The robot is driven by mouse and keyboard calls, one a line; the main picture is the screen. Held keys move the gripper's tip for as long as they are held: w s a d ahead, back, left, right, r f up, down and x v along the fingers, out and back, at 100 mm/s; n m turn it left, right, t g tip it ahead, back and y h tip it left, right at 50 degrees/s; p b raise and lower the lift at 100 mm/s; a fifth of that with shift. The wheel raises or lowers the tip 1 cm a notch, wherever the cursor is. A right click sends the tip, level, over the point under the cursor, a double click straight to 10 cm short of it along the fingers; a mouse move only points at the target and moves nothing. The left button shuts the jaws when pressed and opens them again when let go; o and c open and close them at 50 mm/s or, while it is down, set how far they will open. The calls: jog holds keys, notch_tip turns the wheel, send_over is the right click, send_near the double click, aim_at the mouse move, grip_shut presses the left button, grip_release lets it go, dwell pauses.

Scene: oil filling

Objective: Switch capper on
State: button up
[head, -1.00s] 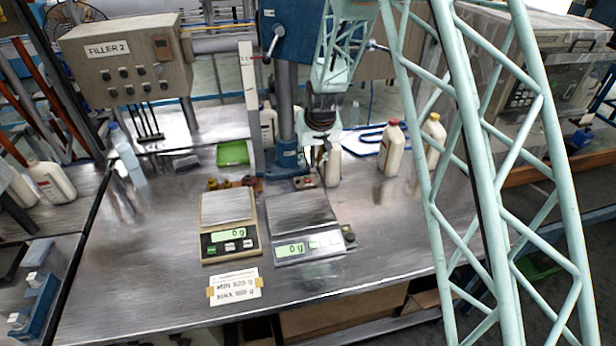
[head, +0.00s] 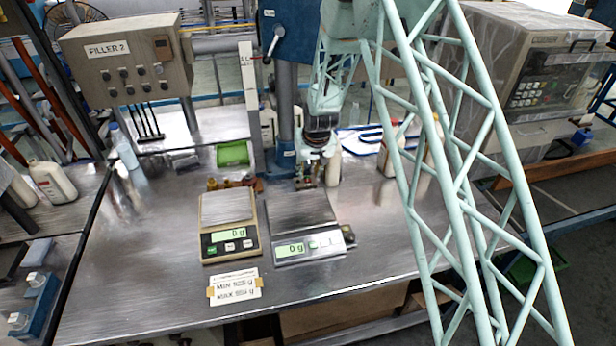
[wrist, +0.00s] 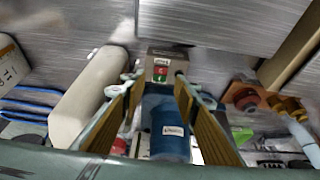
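The capper is the machine with a blue head (head: 296,40) on a grey column, standing at the back middle of the steel bench. At its foot, a small grey switch box (wrist: 165,55) with a red and a green button shows in the wrist view, beyond the blue base (wrist: 170,128). My gripper (head: 306,184) is low over this spot in the head view and largely hides the box. In the wrist view my gripper (wrist: 158,88) is open, its two fingers apart with nothing between the tips. The box shows ahead of the gap; I cannot tell whether a finger touches it.
Small brass fittings (wrist: 255,98) are on the right. Two scales (head: 228,206) (head: 300,210) reading 0 g stand in front. A green tray (head: 233,153) is left of the column.

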aim_at(307, 179)
jog(key=shift+x, duration=2.1)
jog(key=shift+c, duration=0.3)
jog(key=c, duration=0.8)
